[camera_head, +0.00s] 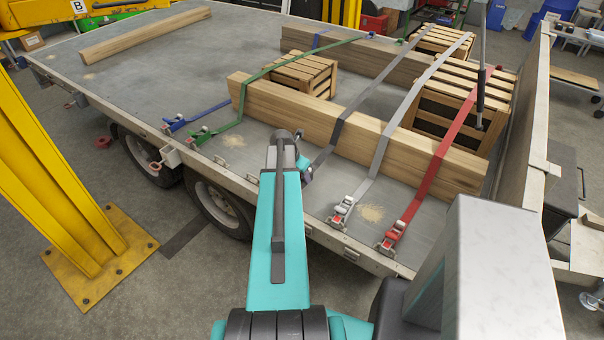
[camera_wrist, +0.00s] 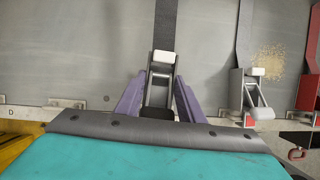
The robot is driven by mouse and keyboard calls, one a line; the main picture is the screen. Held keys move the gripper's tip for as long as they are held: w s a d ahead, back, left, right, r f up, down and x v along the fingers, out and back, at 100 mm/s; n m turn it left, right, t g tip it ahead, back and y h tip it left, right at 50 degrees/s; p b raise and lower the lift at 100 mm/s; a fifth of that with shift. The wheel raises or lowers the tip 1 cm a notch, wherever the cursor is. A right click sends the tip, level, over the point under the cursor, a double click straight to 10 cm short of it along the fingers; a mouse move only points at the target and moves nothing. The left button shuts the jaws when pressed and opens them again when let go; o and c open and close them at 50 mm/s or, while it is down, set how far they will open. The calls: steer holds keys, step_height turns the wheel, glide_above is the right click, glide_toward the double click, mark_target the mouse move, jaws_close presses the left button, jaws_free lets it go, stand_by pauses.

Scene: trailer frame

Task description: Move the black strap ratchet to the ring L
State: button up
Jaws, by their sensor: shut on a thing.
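The black strap ratchet (camera_wrist: 160,88) sits between the two purple fingers of my gripper (camera_wrist: 158,98) in the wrist view, and the fingers are shut on it. Its dark strap (camera_wrist: 166,22) runs straight away from it over the grey deck. In the head view the black strap (camera_head: 345,118) crosses the long beam and comes down to the ratchet (camera_head: 308,174), which is mostly hidden by my teal arm. Rings and plates line the trailer's edge, with a plate marked D (camera_wrist: 12,112) at the left. I cannot make out which ring is L.
The white ratchet (camera_head: 343,208) and red ratchet (camera_head: 393,235) sit to the right at the deck edge. The blue ratchet (camera_head: 176,123) and green ratchet (camera_head: 203,134) are to the left. A beam (camera_head: 370,135) and crates (camera_head: 455,105) lie behind. A yellow post (camera_head: 45,160) stands at left.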

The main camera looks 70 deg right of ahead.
steer(key=shift+f+b, duration=1.2)
steer(key=shift+f, duration=1.15)
steer(key=o, duration=1.4)
steer(key=shift+f, duration=0.1)
steer(key=shift+b+v, duration=1.55)
steer(key=shift+v, duration=5.35)
